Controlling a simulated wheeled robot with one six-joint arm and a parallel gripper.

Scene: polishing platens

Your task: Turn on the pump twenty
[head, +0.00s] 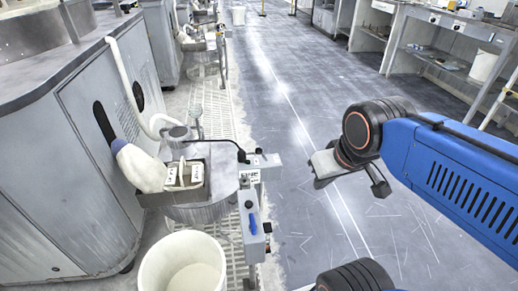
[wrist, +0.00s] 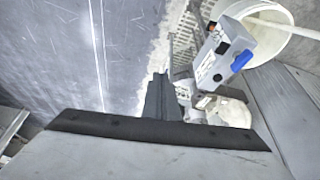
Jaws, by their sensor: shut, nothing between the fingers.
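The pump's grey control box (head: 254,236) stands on a post at the front of the left-hand machine, with a blue lever (head: 252,222) on it. The wrist view also shows the box (wrist: 215,60), with its blue part (wrist: 241,61) and a small orange part (wrist: 212,27). I cannot read a number on it. My gripper (head: 322,168) hangs to the right of the box and above the floor, apart from it. In the wrist view its dark fingers (wrist: 162,98) are shut and empty, with the box beyond them to the right.
A white bucket (head: 182,264) stands in front of the machine (head: 66,165), left of the box. Open floor (head: 335,235) lies right of the box, and workbenches (head: 440,60) line the far right.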

